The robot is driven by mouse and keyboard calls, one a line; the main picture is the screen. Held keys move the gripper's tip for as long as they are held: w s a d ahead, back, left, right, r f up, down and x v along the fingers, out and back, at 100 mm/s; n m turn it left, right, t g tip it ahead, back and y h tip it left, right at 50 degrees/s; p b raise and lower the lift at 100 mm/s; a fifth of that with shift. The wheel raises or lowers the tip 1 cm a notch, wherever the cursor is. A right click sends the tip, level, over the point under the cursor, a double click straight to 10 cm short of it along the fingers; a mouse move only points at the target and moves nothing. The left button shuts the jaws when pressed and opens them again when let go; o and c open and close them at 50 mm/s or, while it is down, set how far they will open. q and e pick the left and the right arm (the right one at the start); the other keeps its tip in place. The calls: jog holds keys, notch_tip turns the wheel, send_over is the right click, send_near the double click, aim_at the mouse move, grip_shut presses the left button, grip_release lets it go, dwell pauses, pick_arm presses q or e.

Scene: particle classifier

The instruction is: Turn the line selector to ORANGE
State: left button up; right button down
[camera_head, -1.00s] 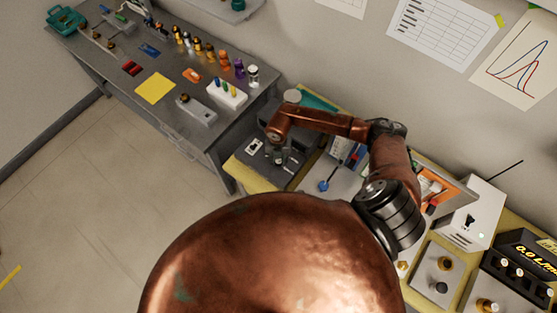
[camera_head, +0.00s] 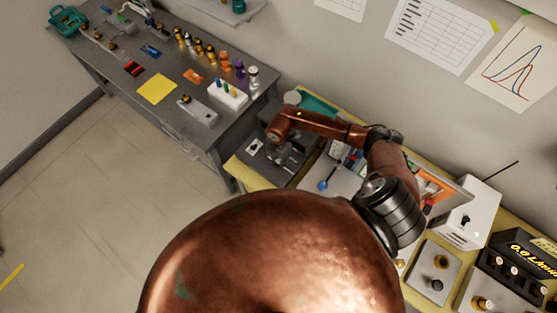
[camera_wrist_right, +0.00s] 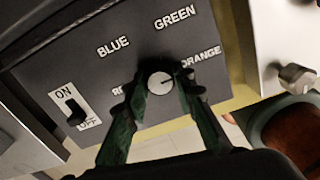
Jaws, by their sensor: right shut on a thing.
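The line selector is a round knob (camera_wrist_right: 161,82) on a dark panel (camera_wrist_right: 75,55). Its white mark points right and slightly up, toward the ORANGE label (camera_wrist_right: 201,57). BLUE and GREEN are printed above it; a label on its left is partly hidden by a finger. My right gripper (camera_wrist_right: 160,88) has its green fingers on both sides of the knob and is shut on it. In the head view my right gripper (camera_head: 287,161) is small and dark over the panel and the knob is hidden. My left gripper is not in view.
An ON/OFF rocker switch (camera_wrist_right: 73,112) is left of the knob. A light box with a metal knob (camera_wrist_right: 297,76) stands at the right. In the head view, a grey bench (camera_head: 120,85) with bottles is at the left, and a flow box (camera_head: 520,265) at the lower right.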

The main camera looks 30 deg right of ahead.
aim_at(278, 161)
dwell(0.5)
jog(key=c, duration=1.6)
grip_release()
notch_tip(278, 161, up, 12)
jog(key=shift+a, duration=0.1)
